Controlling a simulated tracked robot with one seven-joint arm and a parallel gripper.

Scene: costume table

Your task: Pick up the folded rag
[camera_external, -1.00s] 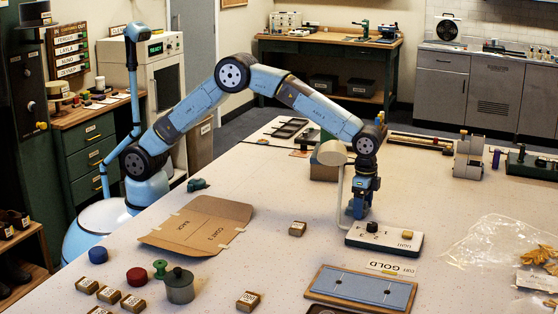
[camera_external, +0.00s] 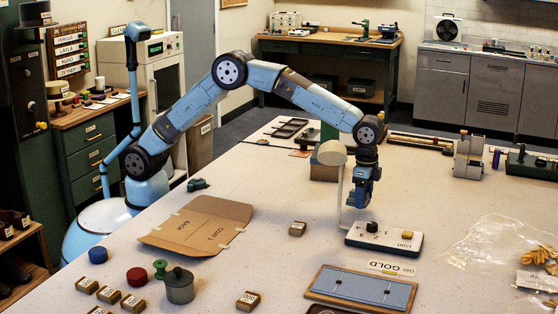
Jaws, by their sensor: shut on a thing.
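My gripper (camera_external: 362,203) points down above the table, just behind the lamp's white base. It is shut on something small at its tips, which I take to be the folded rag. The rag is too small and dark to tell apart from my blue and black fingers, and the lamp's stem partly covers that spot. I see no other folded rag lying on the table.
The white lamp (camera_external: 331,153) stands very close to my gripper, its base (camera_external: 355,238) bearing a black knob. A small block (camera_external: 297,229) and a flat cardboard piece (camera_external: 198,224) lie to the left. A blue-topped tray (camera_external: 360,288) lies in front. A clear bag (camera_external: 490,240) lies right.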

